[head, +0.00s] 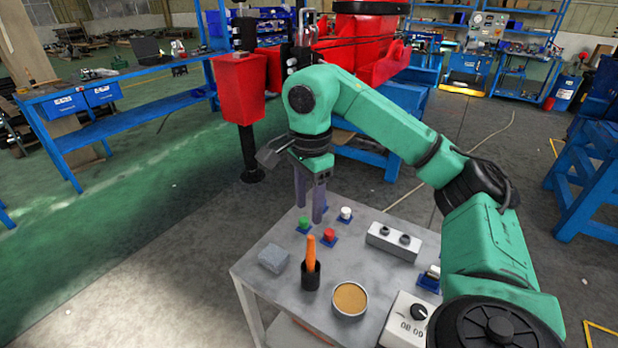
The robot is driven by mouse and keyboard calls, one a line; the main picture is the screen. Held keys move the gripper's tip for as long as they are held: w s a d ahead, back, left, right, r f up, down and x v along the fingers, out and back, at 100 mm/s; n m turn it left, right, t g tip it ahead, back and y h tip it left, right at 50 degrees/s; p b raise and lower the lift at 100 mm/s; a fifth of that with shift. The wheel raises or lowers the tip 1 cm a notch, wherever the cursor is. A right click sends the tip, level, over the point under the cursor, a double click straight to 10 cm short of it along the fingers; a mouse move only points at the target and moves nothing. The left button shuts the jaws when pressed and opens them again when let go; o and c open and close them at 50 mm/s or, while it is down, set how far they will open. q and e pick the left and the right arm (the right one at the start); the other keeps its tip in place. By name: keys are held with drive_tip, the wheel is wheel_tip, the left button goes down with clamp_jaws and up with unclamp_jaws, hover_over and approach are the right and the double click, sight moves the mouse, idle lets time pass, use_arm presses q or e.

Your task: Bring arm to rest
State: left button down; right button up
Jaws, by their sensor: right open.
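My right arm, green with black joints, comes in from the lower right and bends over the table. My right gripper (309,207) points down above the back left part of the grey table (262,285). Its two dark fingers are apart, with nothing seen between them. The fingertips are close to the green button (304,222) on its blue base; whether they touch it or the table I cannot tell. My left gripper is not in view.
The table holds a red button (329,235), a white button (346,213), a grey block (273,257), a black cup (311,276) with an orange-handled tool, a round tin (350,300), a two-holed metal block (393,242) and a dial box (408,322). Open floor lies left.

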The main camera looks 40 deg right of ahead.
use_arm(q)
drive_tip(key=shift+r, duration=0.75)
use_arm(e)
wheel_tip(320, 180, up, 2)
drive_tip(key=shift+f, duration=0.1)
